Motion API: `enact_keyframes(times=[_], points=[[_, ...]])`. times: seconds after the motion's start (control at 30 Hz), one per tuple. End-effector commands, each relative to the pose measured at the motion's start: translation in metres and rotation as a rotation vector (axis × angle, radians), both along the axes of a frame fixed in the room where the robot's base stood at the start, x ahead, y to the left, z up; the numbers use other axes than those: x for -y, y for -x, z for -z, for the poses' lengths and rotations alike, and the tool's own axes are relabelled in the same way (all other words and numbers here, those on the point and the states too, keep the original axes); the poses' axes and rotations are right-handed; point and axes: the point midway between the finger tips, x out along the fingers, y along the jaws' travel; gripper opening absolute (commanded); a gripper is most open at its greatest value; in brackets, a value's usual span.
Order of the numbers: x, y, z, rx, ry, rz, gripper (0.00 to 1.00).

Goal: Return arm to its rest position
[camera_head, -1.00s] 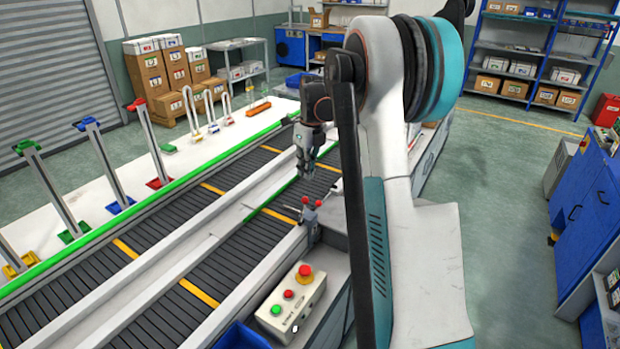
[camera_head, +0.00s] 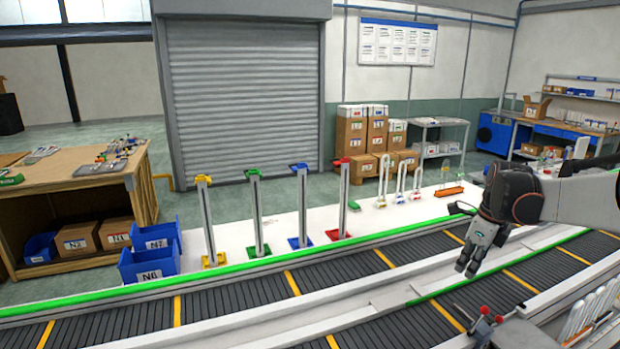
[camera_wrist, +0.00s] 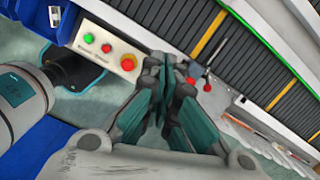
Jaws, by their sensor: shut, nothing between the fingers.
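My gripper (camera_head: 466,266) hangs at the right of the head view, pointing down above the conveyor (camera_head: 380,262). Its fingers are together with nothing between them. In the wrist view the closed fingers of my gripper (camera_wrist: 165,105) fill the middle. Part of my arm (camera_head: 565,200) reaches in from the right edge of the head view. The fingers appear apart from the belt, though the exact height is hard to judge.
A control box (camera_wrist: 105,47) with green and red buttons and red-tipped levers (camera_head: 484,311) are close to my gripper. Coloured posts (camera_head: 304,208) stand behind the conveyor. Blue bins (camera_head: 150,262) are at the left. Cartons (camera_head: 352,135) stand by the shutter.

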Motion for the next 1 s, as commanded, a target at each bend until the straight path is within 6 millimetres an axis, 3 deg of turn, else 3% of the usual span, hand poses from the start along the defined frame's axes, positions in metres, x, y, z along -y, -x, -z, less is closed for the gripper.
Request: enact_keyframes(times=[0.03, 0.2, 0.4, 0.47, 0.6, 1.0], points=[[-0.025, 0.009, -0.007, 0.028, 0.012, -0.109, 0.00], [-0.094, 0.039, -0.027, 0.128, 0.070, -0.486, 0.00], [-0.163, 0.086, -0.039, 0.250, 0.158, -0.918, 0.00], [-0.178, 0.102, -0.038, 0.283, 0.196, -1.039, 0.00], [-0.193, 0.139, -0.031, 0.336, 0.314, -1.298, 0.00], [-0.200, 0.235, 0.021, 0.361, 0.744, -1.985, 0.00]])
